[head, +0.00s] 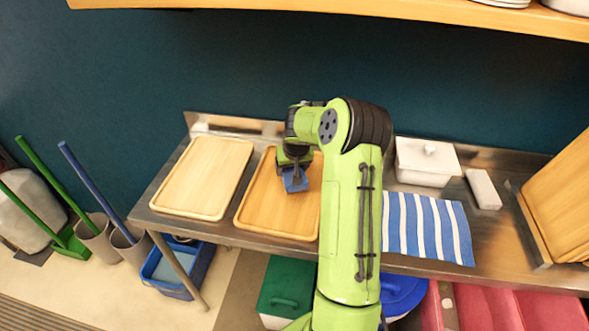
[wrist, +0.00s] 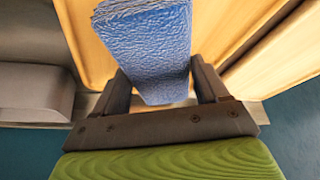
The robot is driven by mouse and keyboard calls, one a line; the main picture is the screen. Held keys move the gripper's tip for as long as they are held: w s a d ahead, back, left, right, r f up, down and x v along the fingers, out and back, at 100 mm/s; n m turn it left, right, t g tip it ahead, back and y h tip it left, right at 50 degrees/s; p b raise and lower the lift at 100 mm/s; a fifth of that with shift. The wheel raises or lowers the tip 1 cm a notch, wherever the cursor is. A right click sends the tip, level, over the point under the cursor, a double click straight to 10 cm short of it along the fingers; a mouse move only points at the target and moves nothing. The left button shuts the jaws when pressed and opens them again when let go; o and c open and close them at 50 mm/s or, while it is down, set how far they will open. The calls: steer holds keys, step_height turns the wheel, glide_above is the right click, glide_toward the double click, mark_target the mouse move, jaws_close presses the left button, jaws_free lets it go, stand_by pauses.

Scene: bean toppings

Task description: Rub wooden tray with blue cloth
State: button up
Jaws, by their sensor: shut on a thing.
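My gripper (head: 293,170) is shut on the blue cloth (head: 296,183), which hangs below the fingers. In the head view the cloth is over the upper part of the middle wooden tray (head: 262,208); I cannot tell for sure whether it touches the tray. In the wrist view the rough blue cloth (wrist: 150,45) sits between the two dark fingers, with the wooden tray (wrist: 222,35) behind it. A second, paler wooden tray (head: 204,176) lies to the left on the same metal counter. My arm hides the right side of the middle tray.
On the metal counter (head: 165,223), a blue-and-white striped cloth (head: 427,228) lies right of my arm. Behind it stand a white lidded dish (head: 427,160) and a white block (head: 483,189). Wooden boards (head: 560,205) lean at far right. A wooden shelf (head: 340,8) runs overhead.

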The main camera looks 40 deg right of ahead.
steer(key=shift+w+d+r+p, duration=0.15)
steer(key=shift+r+p, duration=0.3)
steer(key=shift+r, duration=0.4)
steer(key=shift+r+p, duration=0.8)
steer(key=shift+r, duration=0.5)
steer(key=shift+f, duration=0.1)
